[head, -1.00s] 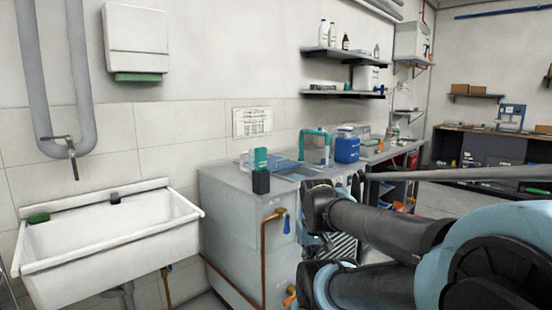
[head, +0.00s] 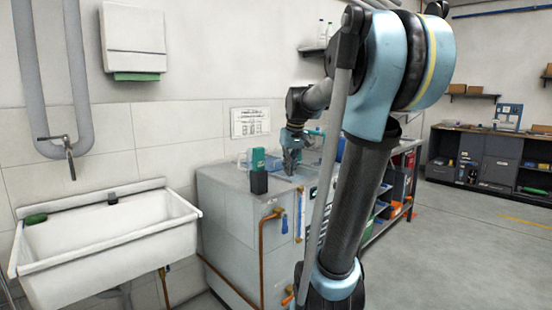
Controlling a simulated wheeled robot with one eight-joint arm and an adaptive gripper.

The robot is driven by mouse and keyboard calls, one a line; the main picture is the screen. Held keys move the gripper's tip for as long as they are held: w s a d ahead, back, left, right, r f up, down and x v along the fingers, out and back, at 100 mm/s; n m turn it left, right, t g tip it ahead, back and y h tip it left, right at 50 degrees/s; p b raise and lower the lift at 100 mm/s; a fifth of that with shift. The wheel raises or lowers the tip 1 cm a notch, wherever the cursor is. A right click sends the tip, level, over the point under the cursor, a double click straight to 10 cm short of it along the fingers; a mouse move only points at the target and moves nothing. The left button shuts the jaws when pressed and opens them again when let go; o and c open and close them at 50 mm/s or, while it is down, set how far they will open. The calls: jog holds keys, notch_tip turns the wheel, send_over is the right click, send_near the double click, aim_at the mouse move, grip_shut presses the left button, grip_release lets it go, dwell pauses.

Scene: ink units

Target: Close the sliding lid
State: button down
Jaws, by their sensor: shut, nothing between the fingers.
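The grey cabinet (head: 225,185) has a bluish opening or panel in its top, mostly hidden behind my gripper and arm. A pale blue edge (head: 243,161) shows beside the green-and-black object; I cannot tell whether it belongs to the sliding lid. How far the lid is open cannot be made out. My gripper (head: 289,170) points down over the cabinet top, right of the green-and-black object. It is shut and empty. Whether its tips touch the lid is too small to tell.
A green-and-black upright object (head: 259,172) stands near the cabinet's front edge. A white sink (head: 105,240) is at left. Copper pipe (head: 262,250) and a blue-handled valve run down the cabinet front. The floor (head: 460,240) at right is clear.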

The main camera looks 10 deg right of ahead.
jog(key=w+r+n, duration=0.1)
jog(key=w+r, duration=0.4)
jog(key=w, duration=0.8)
jog(key=n+y, duration=0.1)
jog(key=n, duration=0.2)
send_over(276, 166)
jog(key=w, duration=0.2)
jog(key=f, duration=0.2)
jog(key=shift+t, duration=0.3)
jog(key=x, duration=0.5)
jog(key=a+x, duration=0.1)
jog(key=x, duration=0.2)
jog(key=shift+s+f, duration=0.1)
jog(key=shift+f, duration=0.2)
jog(key=shift+s+d, duration=0.6)
jog(key=shift+s, duration=0.25)
jog(key=shift+s+d+f, duration=0.35)
jog(key=shift+s+d, duration=0.2)
jog(key=shift+s, duration=0.2)
jog(key=shift+s+d, duration=0.1)
